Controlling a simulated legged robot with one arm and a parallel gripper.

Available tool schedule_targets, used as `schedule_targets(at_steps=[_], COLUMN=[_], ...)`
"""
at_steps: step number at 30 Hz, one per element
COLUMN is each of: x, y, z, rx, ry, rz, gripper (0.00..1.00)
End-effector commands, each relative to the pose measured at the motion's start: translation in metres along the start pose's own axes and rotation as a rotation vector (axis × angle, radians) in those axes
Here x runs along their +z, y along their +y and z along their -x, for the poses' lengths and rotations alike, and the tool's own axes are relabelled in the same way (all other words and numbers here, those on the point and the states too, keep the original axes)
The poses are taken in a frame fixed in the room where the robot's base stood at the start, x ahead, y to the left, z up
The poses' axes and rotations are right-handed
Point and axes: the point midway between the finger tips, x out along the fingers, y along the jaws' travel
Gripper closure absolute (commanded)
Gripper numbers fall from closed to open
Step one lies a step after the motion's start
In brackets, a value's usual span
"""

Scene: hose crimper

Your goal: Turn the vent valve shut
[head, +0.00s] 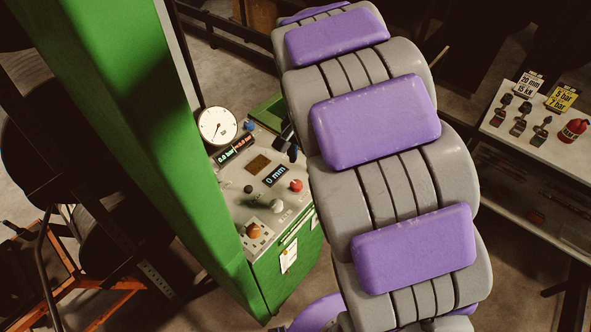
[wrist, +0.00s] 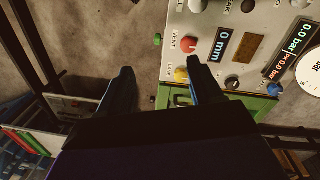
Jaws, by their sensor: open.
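The vent valve is a red knob (wrist: 188,45) beside the word VENT on the control panel (wrist: 225,12) in the wrist view. In the head view the red knob (head: 296,185) sits near the panel's right edge. My gripper (wrist: 160,68) is open and empty, its two dark fingers spread wide. The right finger's tip appears just below the red knob in the wrist view; the left finger is over bare floor. I cannot tell how far the tip is from the knob. In the head view the fingers (head: 290,143) show partly behind my arm, above the panel's far edge.
A yellow knob (wrist: 181,75) is close beside the right finger. A display (head: 275,176) reads 0 mm, another (head: 233,149) 0.0 bar. A round gauge (head: 217,126) stands behind. A green column (head: 130,130) rises left; a bench (head: 507,127) with fittings stands right.

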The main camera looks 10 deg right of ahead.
Motion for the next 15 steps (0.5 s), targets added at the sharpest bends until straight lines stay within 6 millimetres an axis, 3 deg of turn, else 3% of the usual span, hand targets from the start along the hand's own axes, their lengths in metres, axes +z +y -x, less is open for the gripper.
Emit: schedule_targets(at_steps=[3,6,15], x=[-0.027,-0.04,-0.052], y=[-0.027,-0.042,-0.059], z=[0.001,-0.004,-0.018], rx=[-0.004,-0.008,-0.018], ry=[0.007,0.008,0.009], rz=[-0.058,-0.096,-0.13], gripper=[0.35,0.35,0.35])
